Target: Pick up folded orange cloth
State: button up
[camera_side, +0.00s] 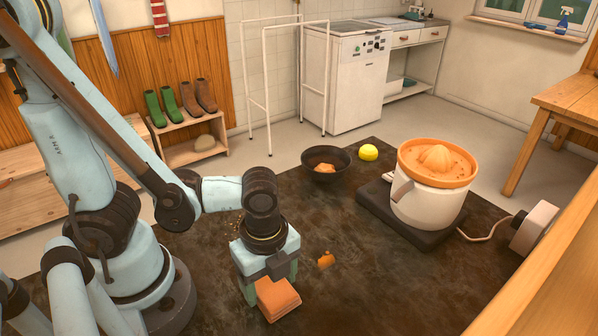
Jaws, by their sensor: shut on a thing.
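The folded orange cloth (278,299) is a small layered stack near the front of the dark work surface. My gripper (270,286) points down over it, with its fingers at the cloth's far end. It is shut on the cloth. The far end of the cloth is hidden by the gripper. I cannot tell whether the cloth touches the surface or is slightly lifted.
A small orange scrap (326,259) lies just right of the gripper. A dark bowl (326,164) with something orange in it and a yellow ball (369,152) stand farther back. A white juicer (430,205) with an orange top stands at right on a dark base. Surface between is clear.

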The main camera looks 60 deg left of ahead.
aim_at(267, 286)
jog(key=shift+r, duration=1.15)
jog(key=shift+s+d+r, duration=0.1)
jog(key=shift+s+r, duration=0.05)
jog(key=shift+r, duration=0.3)
jog(key=shift+s+d+r, duration=0.1)
jog(key=shift+s+r, duration=0.05)
jog(key=shift+r, duration=0.25)
jog(key=s+d+r, duration=0.2)
jog(key=s, duration=0.1)
jog(key=s+d+r, duration=0.2)
jog(key=s, duration=0.1)
jog(key=s+d+r, duration=0.1)
jog(key=s+r, duration=0.1)
jog(key=s, duration=0.1)
jog(key=shift+s+d+r, duration=0.15)
jog(key=shift+d+r, duration=0.15)
jog(key=shift+d, duration=0.1)
